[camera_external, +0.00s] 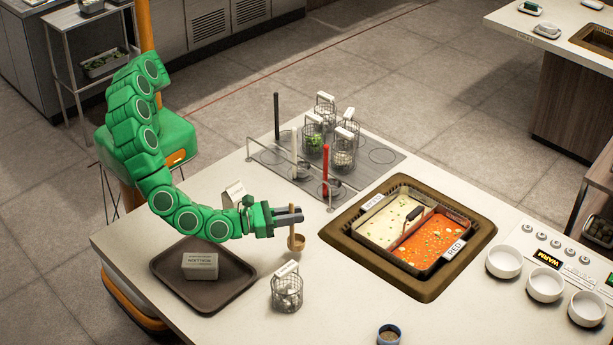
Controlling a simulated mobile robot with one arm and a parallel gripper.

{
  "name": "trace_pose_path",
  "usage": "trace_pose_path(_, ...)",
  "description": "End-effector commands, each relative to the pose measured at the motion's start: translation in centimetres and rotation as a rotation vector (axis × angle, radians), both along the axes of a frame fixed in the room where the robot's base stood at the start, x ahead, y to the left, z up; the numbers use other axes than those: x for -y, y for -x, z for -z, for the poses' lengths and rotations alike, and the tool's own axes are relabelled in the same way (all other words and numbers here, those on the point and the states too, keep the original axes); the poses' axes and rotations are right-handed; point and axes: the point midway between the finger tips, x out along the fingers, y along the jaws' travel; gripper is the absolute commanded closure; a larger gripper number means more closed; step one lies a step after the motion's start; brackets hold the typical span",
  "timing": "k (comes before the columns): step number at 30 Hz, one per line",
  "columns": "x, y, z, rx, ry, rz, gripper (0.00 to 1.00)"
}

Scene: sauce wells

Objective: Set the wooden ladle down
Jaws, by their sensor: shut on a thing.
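The wooden ladle (297,243) is in my gripper (292,214). My gripper is shut on its upright handle, and the small brown bowl of the ladle hangs below the fingers. The ladle is over the pale counter, left of the two-part pot; I cannot tell whether its bowl touches the counter. A rack (333,196) with a rail stands just behind the gripper. In it are a red-handled ladle (325,168) and a black-handled ladle (276,118).
The pot (434,265) holds white and red broth in a brown surround. A wire basket (287,290) stands in front of the gripper. A dark tray (172,262) with a labelled block (200,266) lies left. White bowls (503,261) stand right. Several baskets stand behind the rack.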

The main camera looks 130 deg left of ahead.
Motion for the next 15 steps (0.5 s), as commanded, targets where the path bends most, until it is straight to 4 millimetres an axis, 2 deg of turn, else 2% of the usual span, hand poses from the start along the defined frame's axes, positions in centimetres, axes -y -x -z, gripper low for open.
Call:
trace_pose_path(5,-0.1,-0.4,0.5,0.002,0.001,-0.002,1.00)
trace_pose_path(12,-0.1,-0.4,3.1,-0.001,0.000,-0.002,1.00)
trace_pose_path(15,0.0,-0.4,3.5,0.000,0.000,-0.001,1.00)
